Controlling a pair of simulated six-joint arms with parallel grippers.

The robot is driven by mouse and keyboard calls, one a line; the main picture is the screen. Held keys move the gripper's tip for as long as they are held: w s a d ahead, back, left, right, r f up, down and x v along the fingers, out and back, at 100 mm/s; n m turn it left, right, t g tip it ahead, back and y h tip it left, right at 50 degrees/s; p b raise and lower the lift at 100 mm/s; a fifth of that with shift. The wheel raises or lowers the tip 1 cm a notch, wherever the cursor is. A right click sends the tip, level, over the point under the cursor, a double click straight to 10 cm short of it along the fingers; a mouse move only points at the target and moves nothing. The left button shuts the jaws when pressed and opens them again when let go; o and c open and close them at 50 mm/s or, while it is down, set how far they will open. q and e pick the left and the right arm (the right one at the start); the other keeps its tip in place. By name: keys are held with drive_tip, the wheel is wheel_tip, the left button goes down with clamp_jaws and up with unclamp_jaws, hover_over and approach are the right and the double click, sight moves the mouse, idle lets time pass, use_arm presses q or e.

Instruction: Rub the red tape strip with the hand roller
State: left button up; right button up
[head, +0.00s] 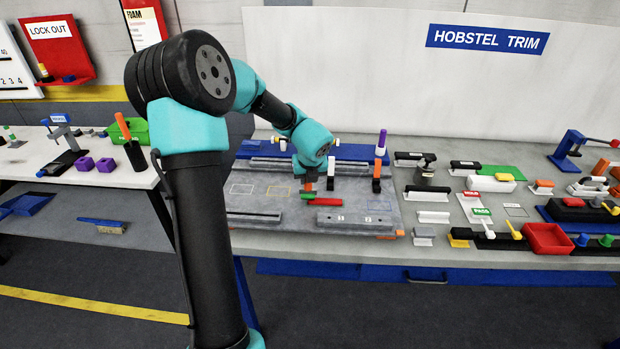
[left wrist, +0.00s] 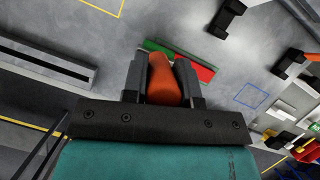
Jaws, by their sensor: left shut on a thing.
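My left gripper (head: 308,178) is over the grey work board and points down. In the left wrist view its two fingers (left wrist: 162,85) are shut on the orange handle (left wrist: 163,78) of the hand roller. A little of the orange handle (head: 308,187) also shows in the head view. The roller's working end is hidden. The red tape strip (head: 323,202) lies on the board just below and right of the gripper, with a green piece (head: 307,196) at its left end. The red strip (left wrist: 206,73) partly shows beyond the fingers. I cannot tell whether the roller touches it.
A grey bar (head: 340,219) lies in front of the strip. Black stands with orange (head: 377,169) and purple (head: 381,142) handles stand to the right. The board (head: 246,205) is mostly bare on the left. Many tools and a red tray (head: 548,239) fill the bench's right side.

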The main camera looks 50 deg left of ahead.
use_arm(q)
drive_tip(key=shift+d+r, duration=0.1)
drive_tip(key=shift+r, duration=3.85)
